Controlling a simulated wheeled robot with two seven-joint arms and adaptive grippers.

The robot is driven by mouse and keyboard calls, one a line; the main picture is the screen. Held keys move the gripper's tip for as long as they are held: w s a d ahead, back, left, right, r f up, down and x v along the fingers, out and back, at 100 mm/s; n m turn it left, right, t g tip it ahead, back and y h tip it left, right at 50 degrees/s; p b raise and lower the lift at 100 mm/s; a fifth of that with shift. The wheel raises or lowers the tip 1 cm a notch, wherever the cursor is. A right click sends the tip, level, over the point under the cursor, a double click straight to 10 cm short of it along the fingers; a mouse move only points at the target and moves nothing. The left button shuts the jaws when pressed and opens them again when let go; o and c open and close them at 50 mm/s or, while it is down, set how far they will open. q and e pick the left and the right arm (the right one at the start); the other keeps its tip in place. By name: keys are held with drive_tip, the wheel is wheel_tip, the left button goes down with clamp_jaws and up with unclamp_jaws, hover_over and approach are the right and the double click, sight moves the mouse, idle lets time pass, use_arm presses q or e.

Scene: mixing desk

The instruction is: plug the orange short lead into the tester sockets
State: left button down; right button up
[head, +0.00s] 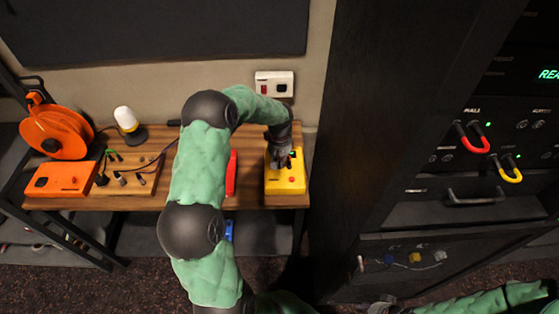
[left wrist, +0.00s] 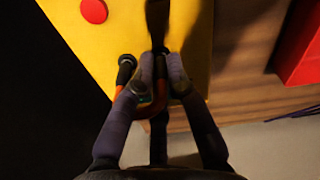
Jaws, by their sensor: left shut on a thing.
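The yellow tester box (head: 296,184) with a red button sits at the right end of the wooden desk. It fills the upper middle of the left wrist view (left wrist: 120,32). My left gripper (head: 283,160) is over its upper part, fingers pointing down. In the left wrist view the gripper (left wrist: 160,68) is shut on the orange short lead (left wrist: 118,92), a bent lead with black ends. One black end shows left of the fingers, close to the yellow face; I cannot tell whether it is in a socket. The fingers hide the other end. My right gripper (head: 382,304) shows only partly at the bottom edge.
A red object (head: 231,172) stands left of the tester, also in the left wrist view (left wrist: 302,50). An orange cable reel (head: 55,130), an orange box (head: 60,180) and a wooden board with plugs (head: 125,183) are at the left. A dark rack (head: 375,130) stands close on the right.

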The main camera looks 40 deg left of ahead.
use_arm(q)
drive_tip(key=shift+f, duration=0.3)
drive_tip(key=c, duration=1.2)
unclamp_jaws()
wheel_tip(320, 180, up, 12)
drive_tip(key=shift+s+d+r, duration=0.1)
